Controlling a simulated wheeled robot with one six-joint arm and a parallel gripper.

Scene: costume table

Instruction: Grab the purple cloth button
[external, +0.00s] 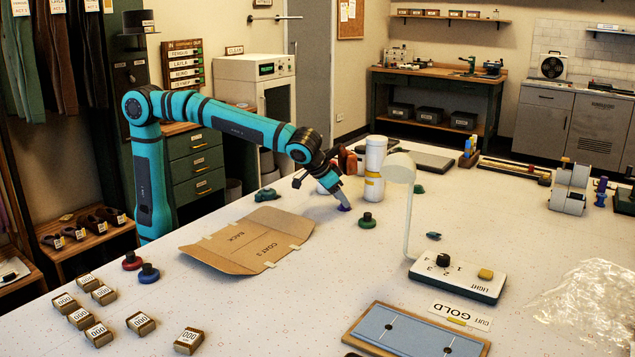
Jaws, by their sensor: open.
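The purple cloth button (344,208) is a small purple-blue piece on the white speckled table (330,310), near the middle of the external view. My gripper (338,199) reaches down from the upper left, with a grey finger right at the button and partly covering it. The gripper is open. I cannot tell from this view whether the finger touches the button or whether the button lies between the fingers.
White stacked containers (375,158) and a white lamp (409,205) rise close by. A flat cardboard piece (247,240) lies at left. Small labelled boxes (80,318) sit at front left.

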